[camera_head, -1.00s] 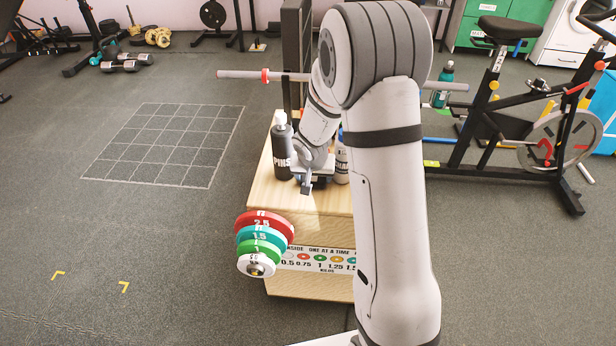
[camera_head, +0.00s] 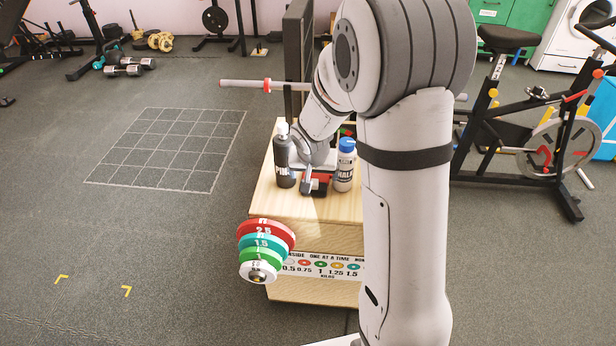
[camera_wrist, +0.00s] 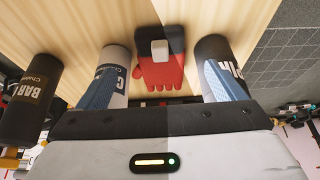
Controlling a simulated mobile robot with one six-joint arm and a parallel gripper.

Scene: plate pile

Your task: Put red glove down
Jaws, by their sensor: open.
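The red glove (camera_wrist: 172,72), with a dark cuff and a pale tab, shows in the wrist view against the wooden box top, its fingers pointing toward me. In the head view it is a small red and black patch (camera_head: 320,178) between two bottles, partly hidden by my gripper (camera_head: 311,184). In the wrist view my gripper's blue fingers (camera_wrist: 160,76) are spread wide, one on each side of the glove, with gaps between. The glove appears to lie on the wooden box (camera_head: 290,204); I cannot tell exact contact.
A black bottle (camera_head: 284,160) stands left of the glove and a white, blue-capped chalk bottle (camera_head: 344,167) stands right, both close to the fingers. A dark bottle (camera_wrist: 30,98) shows farther left in the wrist view. Colored plates (camera_head: 265,240) hang at the box front.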

